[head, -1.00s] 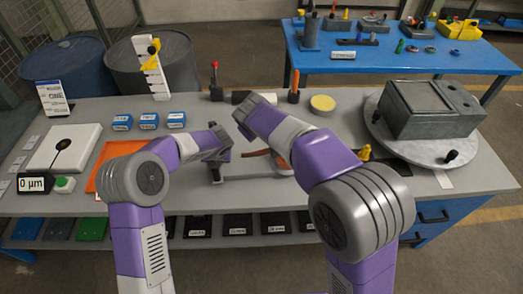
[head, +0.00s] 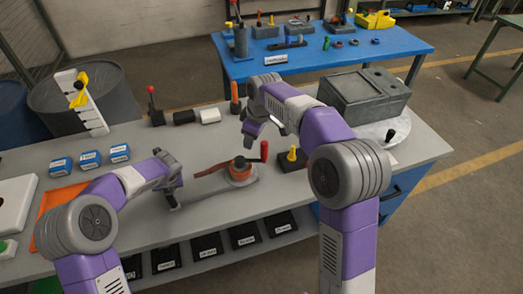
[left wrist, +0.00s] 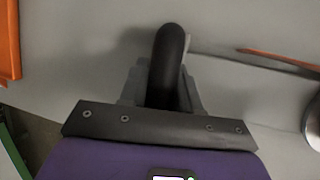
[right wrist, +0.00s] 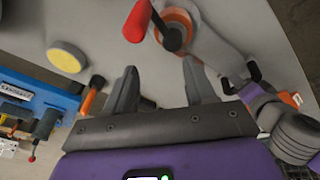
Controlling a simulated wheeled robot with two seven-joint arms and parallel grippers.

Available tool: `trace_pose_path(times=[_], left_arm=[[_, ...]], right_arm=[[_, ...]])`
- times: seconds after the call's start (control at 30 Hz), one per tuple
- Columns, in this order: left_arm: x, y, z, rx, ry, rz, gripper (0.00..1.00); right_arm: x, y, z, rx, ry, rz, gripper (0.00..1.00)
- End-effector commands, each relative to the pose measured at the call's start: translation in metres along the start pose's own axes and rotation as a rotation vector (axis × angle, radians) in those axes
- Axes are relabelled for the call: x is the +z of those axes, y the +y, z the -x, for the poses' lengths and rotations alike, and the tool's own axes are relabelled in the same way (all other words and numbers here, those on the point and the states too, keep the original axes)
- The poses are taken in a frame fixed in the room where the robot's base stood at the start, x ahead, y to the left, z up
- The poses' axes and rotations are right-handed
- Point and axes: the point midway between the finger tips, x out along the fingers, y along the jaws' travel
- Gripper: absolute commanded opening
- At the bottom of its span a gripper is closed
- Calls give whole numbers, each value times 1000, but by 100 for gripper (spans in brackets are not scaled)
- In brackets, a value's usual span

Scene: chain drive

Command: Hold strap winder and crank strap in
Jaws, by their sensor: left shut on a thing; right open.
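The strap winder (head: 241,174) lies on the grey bench, with an orange drum, a grey base plate and an upright red crank handle (head: 264,150). A brown-orange strap (head: 213,170) runs left from the drum; it also shows in the left wrist view (left wrist: 280,60). My left gripper (head: 168,184) is shut on the winder's black grip (left wrist: 172,62) at the left end. My right gripper (head: 265,129) is open and empty, above the bench behind the crank. In the right wrist view, the red handle (right wrist: 138,22) is beyond the fingertips, left of the drum (right wrist: 180,22).
A black block with a yellow knob (head: 292,158) stands right of the winder. Behind stand a red-knobbed lever (head: 153,105), dark and white blocks, and an orange-handled tool (head: 234,98). A grey box (head: 365,95) is at back right; blue boxes (head: 90,160) are left.

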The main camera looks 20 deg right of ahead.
Motion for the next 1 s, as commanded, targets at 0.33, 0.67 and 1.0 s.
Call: trace_pose_path(times=[0.33,0.67,1.0], left_arm=[[1,0,1,-1,-2,2,0],[1,0,1,-1,-2,2,0],[1,0,1,-2,-3,2,0]], right_arm=[[52,40,25,-180,135,141,55],[55,38,7,-204,163,173,55],[45,24,-58,-203,162,173,55]])
